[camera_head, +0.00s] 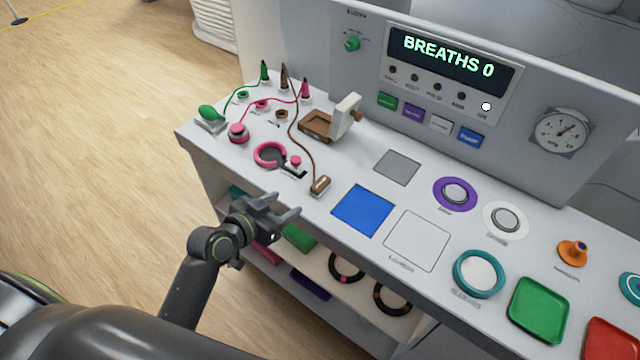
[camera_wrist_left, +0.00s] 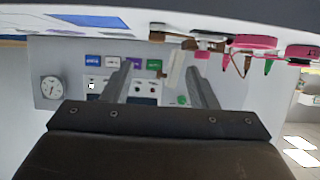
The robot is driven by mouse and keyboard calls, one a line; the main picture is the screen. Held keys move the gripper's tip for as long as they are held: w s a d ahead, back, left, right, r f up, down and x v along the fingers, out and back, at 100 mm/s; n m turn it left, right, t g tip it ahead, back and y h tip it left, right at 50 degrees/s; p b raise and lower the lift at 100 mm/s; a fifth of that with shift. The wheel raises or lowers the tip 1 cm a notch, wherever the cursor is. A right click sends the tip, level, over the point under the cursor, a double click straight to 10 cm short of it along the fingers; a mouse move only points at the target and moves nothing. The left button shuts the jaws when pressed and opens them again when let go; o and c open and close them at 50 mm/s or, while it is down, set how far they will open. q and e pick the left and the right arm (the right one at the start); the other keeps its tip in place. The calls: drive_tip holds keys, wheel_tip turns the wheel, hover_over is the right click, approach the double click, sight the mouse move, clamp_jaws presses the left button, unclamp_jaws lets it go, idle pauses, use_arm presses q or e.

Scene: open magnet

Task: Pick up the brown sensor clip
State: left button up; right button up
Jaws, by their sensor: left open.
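The brown sensor clip (camera_head: 320,186) lies near the console's front edge in the head view, with a brown cable running back from it to a brown plug (camera_head: 284,78). My left gripper (camera_head: 286,204) is open and empty, in front of the console edge, to the left of and nearer than the clip, not touching it. In the left wrist view the open fingers (camera_wrist_left: 158,68) show against the upright panel, with nothing between them held. That view is upside down, and I cannot surely tell the clip there. My right gripper is out of view.
The console top (camera_head: 340,165) holds a pink ring (camera_head: 270,154), a brown frame with a white clamp (camera_head: 345,117), a blue square (camera_head: 362,209) and several knobs. A shelf with dark rings (camera_head: 346,266) lies below. Open floor is at the left.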

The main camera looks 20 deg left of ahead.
use_arm(q)
approach(319, 184)
drive_tip(key=shift+w+d+f+p, duration=0.1)
drive_tip(key=shift+w+f+p, duration=0.35)
drive_tip(key=shift+w+f, duration=0.4)
drive_tip(key=shift+w+d+r, duration=0.15)
drive_tip(key=shift+w, duration=0.3)
drive_tip(key=p+x, duration=0.1)
drive_tip(key=x, duration=0.3)
drive_tip(key=shift+s+d+r+p, duration=0.1)
drive_tip(key=shift+d+r+p, duration=0.15)
drive_tip(key=shift+p, duration=0.1)
drive_tip(key=shift+w+d+f, duration=0.1)
drive_tip(key=shift+w+f, duration=0.15)
drive_tip(key=shift+w, duration=0.15)
drive_tip(key=c, duration=1)
drive_tip(key=shift+c, duration=0.4)
